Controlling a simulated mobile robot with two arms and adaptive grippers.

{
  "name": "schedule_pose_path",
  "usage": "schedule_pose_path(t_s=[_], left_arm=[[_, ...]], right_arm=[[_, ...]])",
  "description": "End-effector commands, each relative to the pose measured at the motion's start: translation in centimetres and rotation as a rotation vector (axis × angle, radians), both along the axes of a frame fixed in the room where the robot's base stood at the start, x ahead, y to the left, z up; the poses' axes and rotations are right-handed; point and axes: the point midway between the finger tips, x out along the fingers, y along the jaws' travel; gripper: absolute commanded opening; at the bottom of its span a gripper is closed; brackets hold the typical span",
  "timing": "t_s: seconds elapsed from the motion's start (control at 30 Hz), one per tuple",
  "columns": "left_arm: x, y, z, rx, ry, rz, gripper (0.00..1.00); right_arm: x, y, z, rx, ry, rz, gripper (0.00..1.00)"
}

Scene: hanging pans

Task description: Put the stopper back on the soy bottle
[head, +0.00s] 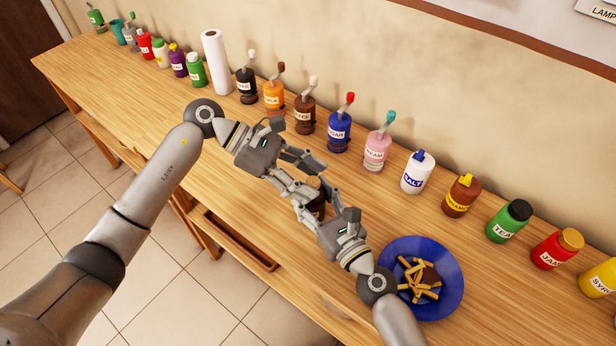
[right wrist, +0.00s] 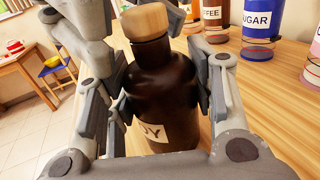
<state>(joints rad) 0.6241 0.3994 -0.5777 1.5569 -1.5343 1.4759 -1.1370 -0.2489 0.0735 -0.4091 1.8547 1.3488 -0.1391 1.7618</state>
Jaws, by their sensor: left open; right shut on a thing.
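The soy bottle (head: 318,205) is dark brown and stands upright at the table's front part, mostly hidden by my grippers in the head view. In the right wrist view the bottle (right wrist: 165,85) shows a white label ending in "OY". The light wooden stopper (right wrist: 146,21) sits on top of its neck; it also shows in the head view (head: 315,183). My right gripper (head: 316,204) is shut on the bottle's body, with a finger on each side. My left gripper (head: 311,178) is open, its fingers beside the stopper. I cannot tell whether they touch it.
A blue plate (head: 452,300) with fries and a brown patty lies right of my right gripper. Labelled bottles and jars, including sugar (head: 339,132) and salt (head: 417,175), line the wall. A paper roll (head: 216,62) stands among them. Bare tabletop (head: 140,100) lies to the left.

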Motion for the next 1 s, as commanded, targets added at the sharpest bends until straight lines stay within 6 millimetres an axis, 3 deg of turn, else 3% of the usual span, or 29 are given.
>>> schedule_pose_path(t_s=[0.53, 0.7, 1.0], left_arm=[[2.0, 8.4, 5.3, 0.002, -0.001, 0.002, 0.5], [2.2, 9.5, 6.0, 0.0, -0.001, 0.001, 0.5], [2.3, 9.6, 6.1, 0.0, 0.0, 0.0, 0.5]], right_arm=[[0.0, 0.0, 0.0, 0.0, 0.0, 0.0, 0.07], [0.0, 0.0, 0.0, 0.0, 0.0, 0.0, 0.07], [0.0, 0.0, 0.0, 0.0, 0.0, 0.0, 0.07]])
